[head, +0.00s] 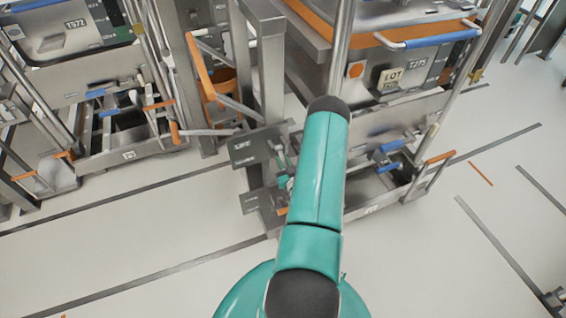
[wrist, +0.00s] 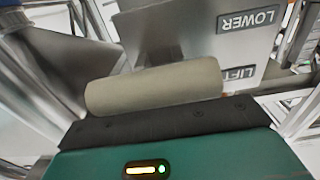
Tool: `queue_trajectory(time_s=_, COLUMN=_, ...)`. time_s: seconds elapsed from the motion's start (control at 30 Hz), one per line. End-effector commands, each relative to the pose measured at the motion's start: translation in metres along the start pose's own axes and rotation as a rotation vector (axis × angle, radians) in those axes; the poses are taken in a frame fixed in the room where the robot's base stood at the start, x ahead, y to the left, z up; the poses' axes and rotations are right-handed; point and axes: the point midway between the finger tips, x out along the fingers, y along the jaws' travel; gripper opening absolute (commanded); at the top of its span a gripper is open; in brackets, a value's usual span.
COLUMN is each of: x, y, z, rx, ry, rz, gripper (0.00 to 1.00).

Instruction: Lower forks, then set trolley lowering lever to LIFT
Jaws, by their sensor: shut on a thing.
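The trolley (head: 271,75) stands upright beyond my teal arm in the head view. A grey label plate (head: 252,149) is on its near side. In the wrist view this plate (wrist: 192,30) shows the words LOWER and LIFT. The lowering lever's pale cylindrical grip (wrist: 155,86) lies across the wrist view, with the LIFT label beyond its right end. My gripper (wrist: 165,117) is shut on this grip, its dark jaw edge along the grip's lower side. In the head view my arm mostly hides the gripper and the lever. I cannot make out the forks' height.
A bin marked T275 (head: 420,73) with a blue-sleeved handle is at the trolley's right. Another bin marked T572 (head: 75,42) is in a metal frame at the back left. An orange-handled frame (head: 203,65) stands between. The pale floor (head: 120,230) at the front left is clear.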

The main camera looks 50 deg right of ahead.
Motion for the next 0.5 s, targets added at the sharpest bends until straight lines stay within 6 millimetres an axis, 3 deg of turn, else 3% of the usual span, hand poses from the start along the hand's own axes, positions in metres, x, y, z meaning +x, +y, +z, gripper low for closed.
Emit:
queue_trajectory(time_s=0.03, x=-0.0066, y=-0.0027, z=0.0120, rx=0.003, ry=-0.038, rz=-0.001, gripper=0.00)
queue_trajectory(time_s=0.5, x=-0.0083, y=-0.0039, z=0.0112, rx=0.005, ry=-0.066, rz=-0.003, gripper=0.00)
